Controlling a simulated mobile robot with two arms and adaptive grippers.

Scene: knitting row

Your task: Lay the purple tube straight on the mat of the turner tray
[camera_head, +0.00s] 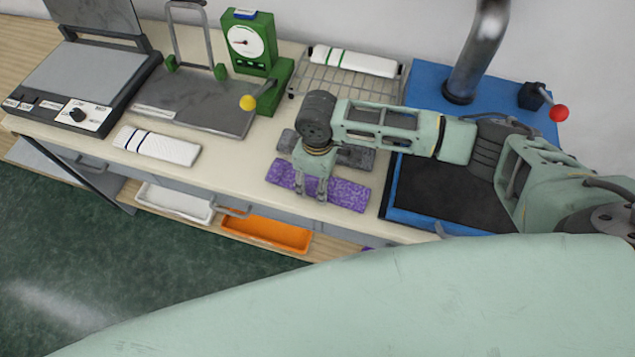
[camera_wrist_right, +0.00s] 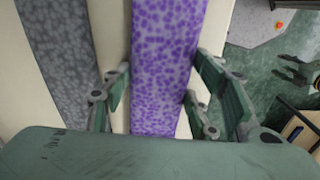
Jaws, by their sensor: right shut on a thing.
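The purple tube (camera_head: 347,193), a flat speckled purple length, is at the front of the bench, roughly along its edge. My right gripper (camera_head: 311,192) points down and is shut on the purple tube across its width. In the right wrist view the purple tube (camera_wrist_right: 168,45) runs between the two fingers (camera_wrist_right: 158,90). I cannot tell whether it touches the bench. The turner tray, blue (camera_head: 428,82), stands to the right with a dark mat (camera_head: 432,192); my right arm hides part of it. The mat's visible part is bare. My left gripper is not in view.
A grey speckled tube (camera_head: 355,157) lies just behind the purple one, also in the wrist view (camera_wrist_right: 58,55). A metal pipe (camera_head: 475,55) and a red-knobbed lever (camera_head: 558,112) rise from the blue tray. White rolls (camera_head: 157,146), a wire rack (camera_head: 345,85) and a green gauge press (camera_head: 250,45) stand left.

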